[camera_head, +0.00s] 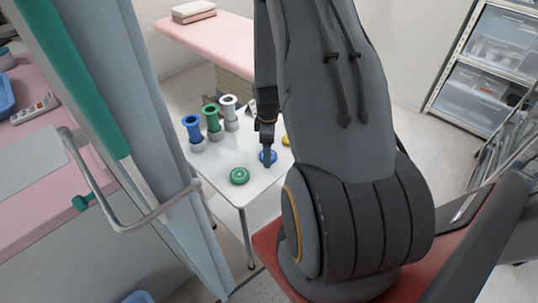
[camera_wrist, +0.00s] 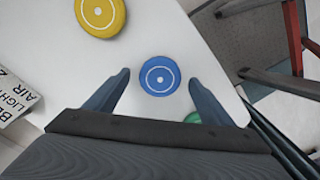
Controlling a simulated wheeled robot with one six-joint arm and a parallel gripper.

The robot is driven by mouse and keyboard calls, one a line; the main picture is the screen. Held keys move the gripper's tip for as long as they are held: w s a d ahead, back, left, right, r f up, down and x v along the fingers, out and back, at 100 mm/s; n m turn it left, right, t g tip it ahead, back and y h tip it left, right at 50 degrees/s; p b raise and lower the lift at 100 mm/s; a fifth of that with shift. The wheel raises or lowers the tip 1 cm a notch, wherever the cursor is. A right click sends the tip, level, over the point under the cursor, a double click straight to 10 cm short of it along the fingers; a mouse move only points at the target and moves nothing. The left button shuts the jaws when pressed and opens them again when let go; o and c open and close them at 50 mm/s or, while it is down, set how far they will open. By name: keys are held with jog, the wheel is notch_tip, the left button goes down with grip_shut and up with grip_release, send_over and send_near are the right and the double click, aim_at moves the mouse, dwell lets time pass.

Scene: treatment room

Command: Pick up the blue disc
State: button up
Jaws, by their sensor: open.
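The blue disc (camera_wrist: 160,76) lies flat on the white table (camera_wrist: 205,35), with a white ring and dot on its top. In the wrist view it is between the fingertips of my open gripper (camera_wrist: 160,78), with a gap on each side. In the head view my gripper (camera_head: 267,160) is over the blue disc (camera_head: 272,155) and hides part of it. I cannot tell the exact height of the fingers above the table.
A green disc (camera_head: 239,176) lies to the left of the blue one. A yellow disc (camera_wrist: 100,14) lies on the other side, partly hidden by my arm in the head view. Blue (camera_head: 193,131), green (camera_head: 212,121) and white (camera_head: 229,112) spools stand at the table's back left.

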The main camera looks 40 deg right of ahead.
jog(key=shift+f, duration=0.35)
jog(key=c, duration=1.1)
jog(key=shift+c, duration=0.2)
